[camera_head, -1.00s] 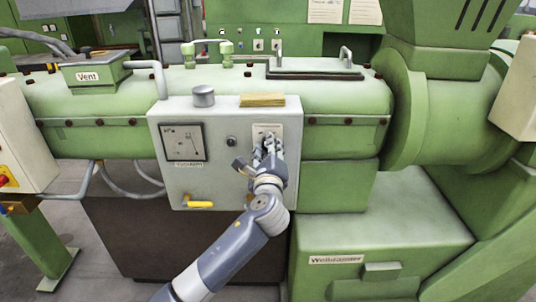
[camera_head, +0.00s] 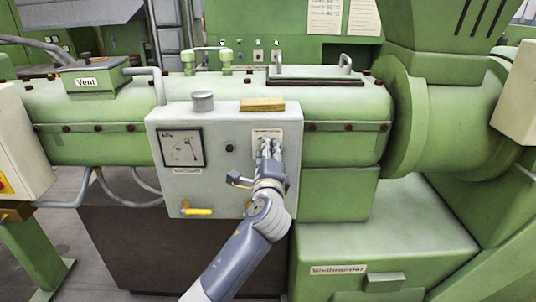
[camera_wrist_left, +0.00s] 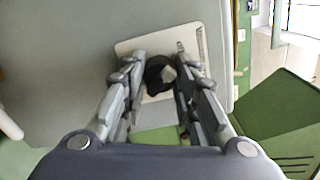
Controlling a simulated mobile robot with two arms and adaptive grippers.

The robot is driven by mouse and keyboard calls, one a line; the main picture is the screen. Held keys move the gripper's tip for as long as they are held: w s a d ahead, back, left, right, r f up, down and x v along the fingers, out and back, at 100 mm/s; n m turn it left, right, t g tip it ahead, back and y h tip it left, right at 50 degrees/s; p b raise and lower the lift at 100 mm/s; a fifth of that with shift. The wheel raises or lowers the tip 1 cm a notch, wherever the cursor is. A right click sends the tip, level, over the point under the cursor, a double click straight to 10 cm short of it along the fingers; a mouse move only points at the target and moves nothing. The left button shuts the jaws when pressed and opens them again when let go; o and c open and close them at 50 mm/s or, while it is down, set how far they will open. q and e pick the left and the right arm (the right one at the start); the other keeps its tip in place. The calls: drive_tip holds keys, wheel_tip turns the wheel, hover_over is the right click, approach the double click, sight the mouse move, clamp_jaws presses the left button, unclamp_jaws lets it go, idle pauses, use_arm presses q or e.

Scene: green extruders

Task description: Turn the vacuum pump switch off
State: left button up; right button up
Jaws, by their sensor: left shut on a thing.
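The vacuum pump switch is a dark knob (camera_wrist_left: 155,76) on a pale rectangular plate (camera_wrist_left: 133,47), seen in the left wrist view. In the head view the plate (camera_head: 266,133) is at the upper right of the grey control box's front, and my fingers hide the knob. My left gripper (camera_head: 268,150) reaches the plate from below. In the left wrist view its two fingers (camera_wrist_left: 161,75) stand on either side of the knob, shut on it. The knob's exact angle is hard to read. My right gripper is not in view.
The grey control box (camera_head: 218,188) carries a dial gauge (camera_head: 182,147), a small black button (camera_head: 229,147) and a yellow-handled valve (camera_head: 198,211). A metal cylinder (camera_head: 203,101) and a yellowish block (camera_head: 262,105) sit on top. The green extruder barrel (camera_head: 345,103) runs behind it.

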use_arm(q)
drive_tip(key=o, duration=1.1)
drive_tip(key=shift+c, duration=0.2)
drive_tip(key=shift+s, duration=0.1)
drive_tip(key=s, duration=1.2)
drive_tip(key=shift+w, duration=0.1)
